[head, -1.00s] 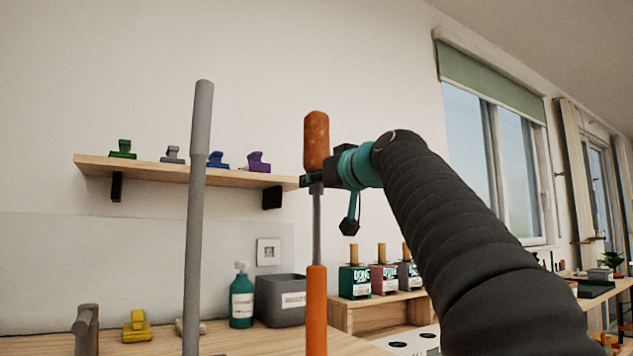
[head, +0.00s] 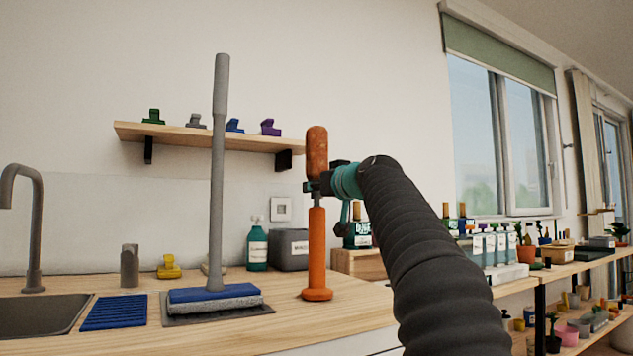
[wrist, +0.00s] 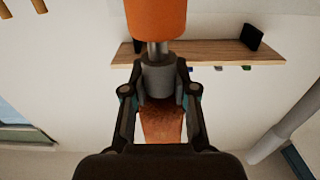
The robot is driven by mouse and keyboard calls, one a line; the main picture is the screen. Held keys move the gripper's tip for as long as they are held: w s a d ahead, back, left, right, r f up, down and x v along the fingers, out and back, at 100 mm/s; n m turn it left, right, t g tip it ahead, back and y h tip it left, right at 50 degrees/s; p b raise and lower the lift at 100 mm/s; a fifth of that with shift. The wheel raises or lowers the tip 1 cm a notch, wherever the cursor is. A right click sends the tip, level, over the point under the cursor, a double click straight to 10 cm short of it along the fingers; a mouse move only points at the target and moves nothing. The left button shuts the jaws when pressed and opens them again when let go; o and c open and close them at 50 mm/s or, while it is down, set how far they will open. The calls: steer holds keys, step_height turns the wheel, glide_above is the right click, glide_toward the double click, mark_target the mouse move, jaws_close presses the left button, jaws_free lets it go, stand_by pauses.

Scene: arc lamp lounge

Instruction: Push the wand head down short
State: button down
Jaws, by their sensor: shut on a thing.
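The wand stands upright on the wooden counter. Its rust-brown head (head: 317,152) is on top, with an orange tube (head: 316,250) and round foot below. Only a short length of grey rod shows between head and tube. My gripper (head: 314,187) is shut on the grey collar just under the head, coming in from the right. In the wrist view my gripper (wrist: 160,92) has one finger on each side of the grey collar (wrist: 158,77). The orange tube (wrist: 155,18) and part of the brown head (wrist: 161,125) show there too.
A grey pole with a blue mop head (head: 213,294) stands left of the wand on a dark mat. A green bottle (head: 257,247) and grey bin (head: 289,252) stand behind. A wall shelf (head: 208,137) holds several clips. The counter's front right is bare.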

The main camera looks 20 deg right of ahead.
step_height(320, 180, down, 3)
steer(key=shift+r+b, duration=0.15)
steer(key=shift+b, duration=0.7)
steer(key=shift+w+f, duration=0.1)
steer(key=shift+f, duration=0.1)
steer(key=c, duration=0.9)
jaws_free()
steer(key=shift+w, duration=0.15)
steer(key=shift+o, duration=0.2)
steer(key=shift+r, duration=0.15)
steer(key=shift+s+r, duration=0.1)
steer(key=shift+s, duration=0.15)
steer(key=shift+s+d, duration=0.1)
steer(key=shift+s, duration=0.15)
steer(key=v, duration=1.1)
steer(key=shift+s, duration=0.1)
